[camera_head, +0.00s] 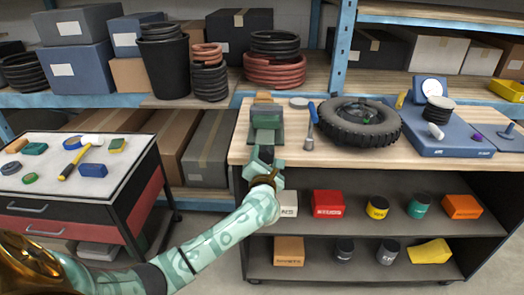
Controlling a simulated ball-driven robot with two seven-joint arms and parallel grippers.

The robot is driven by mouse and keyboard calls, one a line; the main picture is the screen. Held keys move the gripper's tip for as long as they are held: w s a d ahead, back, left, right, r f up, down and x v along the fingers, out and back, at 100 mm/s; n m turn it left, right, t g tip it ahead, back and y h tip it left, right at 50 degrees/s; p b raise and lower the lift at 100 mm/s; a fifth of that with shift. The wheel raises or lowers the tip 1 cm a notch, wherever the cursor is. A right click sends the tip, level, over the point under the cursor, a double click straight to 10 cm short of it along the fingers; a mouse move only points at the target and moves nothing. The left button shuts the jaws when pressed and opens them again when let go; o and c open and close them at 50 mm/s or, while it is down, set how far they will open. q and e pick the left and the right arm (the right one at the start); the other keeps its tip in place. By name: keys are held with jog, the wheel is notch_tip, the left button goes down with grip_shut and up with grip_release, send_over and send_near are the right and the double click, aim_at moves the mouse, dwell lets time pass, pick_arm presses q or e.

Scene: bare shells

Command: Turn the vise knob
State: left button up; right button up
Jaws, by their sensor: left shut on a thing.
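A green vise (267,120) stands at the left front of the wooden workbench top. My left gripper (263,158) is at the bench's front edge, just below the vise body, with the arm coming up from the lower left. It is shut on a part at the front of the vise, which I take to be the knob. The gripper hides the knob itself, so its turn angle does not show. My right gripper is not in view.
A blue-handled screwdriver (311,124) and a tire (358,122) lie right of the vise. A tool cart (76,181) stands at left. Shelves of boxes (75,54) fill the back.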

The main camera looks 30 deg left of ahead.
pick_arm(q)
jog(key=m+p, duration=0.3)
jog(key=shift+d+r+m+p, duration=0.1)
jog(key=shift+r+m+p, duration=0.05)
jog(key=shift+m+p, duration=0.2)
jog(key=m+p, duration=0.2)
jog(key=shift+m, duration=0.35)
jog(key=m+p, duration=0.2)
jog(key=m, duration=0.1)
jog(key=shift+f, duration=0.3)
jog(key=shift+f+m+p, duration=0.15)
jog(key=shift+m+p, duration=0.55)
jog(key=shift+m, duration=0.5)
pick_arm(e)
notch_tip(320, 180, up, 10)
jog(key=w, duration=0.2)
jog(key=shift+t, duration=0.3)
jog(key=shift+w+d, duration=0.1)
pick_arm(q)
jog(key=o, duration=1)
